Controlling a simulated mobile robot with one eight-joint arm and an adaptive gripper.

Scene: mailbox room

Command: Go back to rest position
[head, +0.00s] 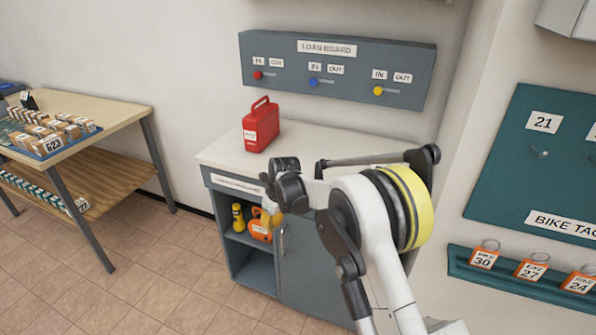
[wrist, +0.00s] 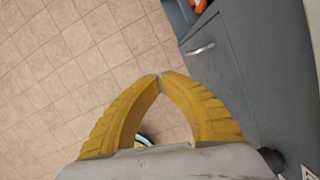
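My gripper (wrist: 158,77) has yellow ridged fingers. In the wrist view their tips meet, with nothing between them, so it is shut and empty. Behind the fingers in that view are the tiled floor (wrist: 60,60) and the grey cabinet front (wrist: 215,75). In the head view my arm is raised and folded in front of the cabinet (head: 307,262). A yellow finger shows near the open shelf, and the rest of the gripper is mostly hidden behind the dark wrist.
A red can (head: 261,128) stands on the cabinet top. The loan board (head: 340,85) hangs above. Yellow and orange items sit in the open shelf. A table (head: 125,105) with boxes stands left. Bike tags (head: 530,270) hang right. Floor (head: 130,270) is clear between table and cabinet.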

